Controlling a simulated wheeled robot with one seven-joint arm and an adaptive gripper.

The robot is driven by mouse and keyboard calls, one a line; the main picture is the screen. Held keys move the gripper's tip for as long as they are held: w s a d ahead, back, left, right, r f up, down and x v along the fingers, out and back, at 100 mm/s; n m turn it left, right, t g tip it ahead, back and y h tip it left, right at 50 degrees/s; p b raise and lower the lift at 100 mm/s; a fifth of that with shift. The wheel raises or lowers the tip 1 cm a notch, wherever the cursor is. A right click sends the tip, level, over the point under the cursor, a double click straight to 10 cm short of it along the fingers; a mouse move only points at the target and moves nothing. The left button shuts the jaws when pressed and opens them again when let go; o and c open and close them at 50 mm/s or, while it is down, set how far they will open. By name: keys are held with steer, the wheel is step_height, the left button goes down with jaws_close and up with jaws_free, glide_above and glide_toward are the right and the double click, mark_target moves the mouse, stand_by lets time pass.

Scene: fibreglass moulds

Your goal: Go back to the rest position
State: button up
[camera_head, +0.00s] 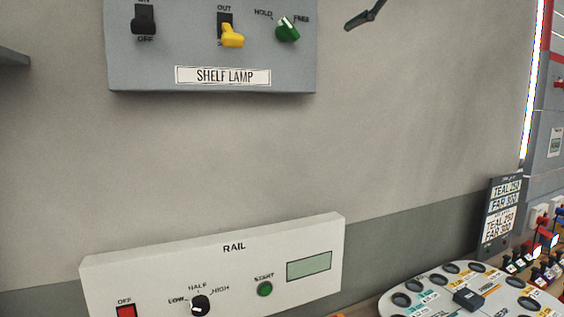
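My gripper does not show in the head view. No part of my arm is clearly in the frame, so its pose cannot be told. The view faces a grey wall with a grey SHELF LAMP panel (160,62) at the top and a white RAIL panel (215,268) below. The SHELF LAMP panel has a black switch (145,20), a yellow lever (232,36) and a green knob (287,30). The RAIL panel has a red OFF button (126,311), a black knob (200,304), a green START button (265,289) and a blank display (309,265).
A round white board (425,293) with dark holes lies at the lower right. A dark sign (500,217) with TEAL and FAR labels stands behind it. Coloured connectors (540,262) crowd the right edge. A dark hook-like piece (366,15) is at the top. The middle wall is bare.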

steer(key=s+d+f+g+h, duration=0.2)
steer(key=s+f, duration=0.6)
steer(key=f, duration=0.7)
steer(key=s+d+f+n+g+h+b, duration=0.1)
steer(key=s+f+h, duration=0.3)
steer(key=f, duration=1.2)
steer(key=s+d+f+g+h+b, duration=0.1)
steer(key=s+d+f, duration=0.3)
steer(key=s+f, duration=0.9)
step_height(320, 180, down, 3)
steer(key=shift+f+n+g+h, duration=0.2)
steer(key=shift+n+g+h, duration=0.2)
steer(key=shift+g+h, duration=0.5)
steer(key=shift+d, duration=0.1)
